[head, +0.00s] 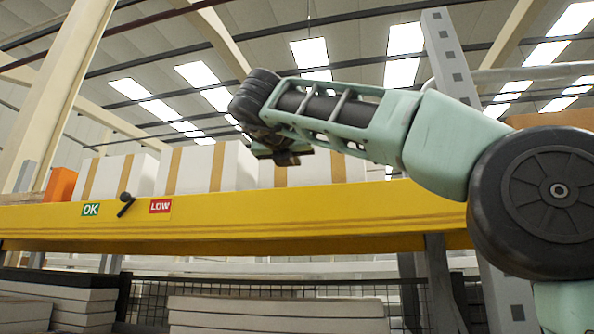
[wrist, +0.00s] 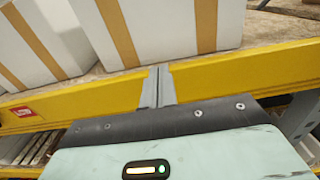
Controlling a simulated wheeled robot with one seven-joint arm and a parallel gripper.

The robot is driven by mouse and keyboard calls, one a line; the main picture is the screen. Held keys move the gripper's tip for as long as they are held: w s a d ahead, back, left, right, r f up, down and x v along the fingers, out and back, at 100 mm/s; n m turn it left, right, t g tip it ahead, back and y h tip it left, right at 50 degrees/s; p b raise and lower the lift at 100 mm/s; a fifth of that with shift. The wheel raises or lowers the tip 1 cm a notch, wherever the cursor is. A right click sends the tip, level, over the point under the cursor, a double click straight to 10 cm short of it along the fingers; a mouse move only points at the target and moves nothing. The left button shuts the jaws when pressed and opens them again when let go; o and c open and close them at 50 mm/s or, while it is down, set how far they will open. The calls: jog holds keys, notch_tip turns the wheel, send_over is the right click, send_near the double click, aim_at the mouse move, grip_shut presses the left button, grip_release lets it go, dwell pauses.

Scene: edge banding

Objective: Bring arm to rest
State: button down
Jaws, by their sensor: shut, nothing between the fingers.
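My arm reaches in from the right of the head view, raised in front of a yellow shelf beam (head: 300,218). My gripper (head: 287,158) hangs at the arm's far end, in front of the white boxes, and is small and dark there. In the wrist view the two grey fingers of my gripper (wrist: 157,87) are together with nothing between them. They overlap the yellow beam (wrist: 225,70) in the picture; I cannot tell the exact gap to it.
White boxes with tan tape (head: 200,168) stand on the shelf. An orange box (head: 61,185) is at the left. The beam bears a green OK label (head: 90,209), a dark lever (head: 126,203) and a red LOW label (head: 160,206). Stacked boards (head: 275,312) lie below. A grey upright (head: 452,60) stands behind my arm.

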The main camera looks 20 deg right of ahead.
jog(key=b+v, duration=0.1)
jog(key=v, duration=0.4)
